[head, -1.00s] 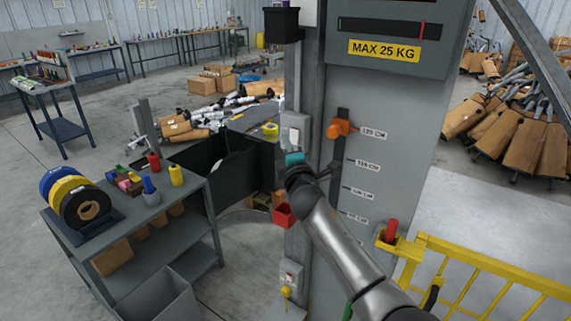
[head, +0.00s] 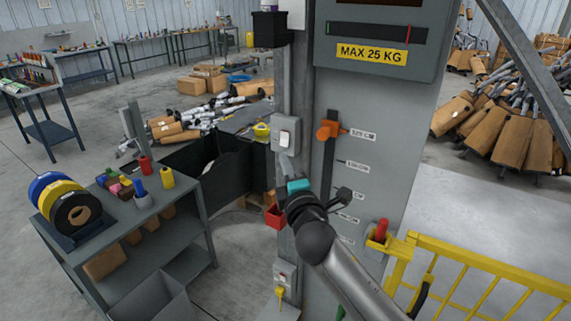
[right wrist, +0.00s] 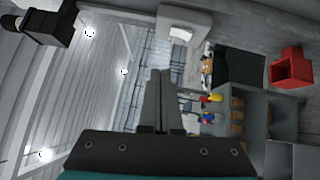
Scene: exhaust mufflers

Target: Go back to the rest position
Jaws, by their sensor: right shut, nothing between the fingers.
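My right arm enters the head view from the lower right. Its dark wrist and teal band end in the right gripper (head: 286,160), in front of the grey column beside the lever panel (head: 378,130). In the right wrist view the two grey fingers (right wrist: 160,85) are together with nothing between them. The gripper is apart from the orange lever (head: 328,130), which is up and to its right. A grey switch box (head: 285,134) is just above the fingertips. My left gripper is not in view.
A red bin (head: 275,216) is fixed to the column just left of my wrist. A grey shelf cart (head: 150,222) with tape rolls and bottles stands at left. A yellow railing (head: 480,268) and a red handle (head: 382,229) are at right. Mufflers are piled behind.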

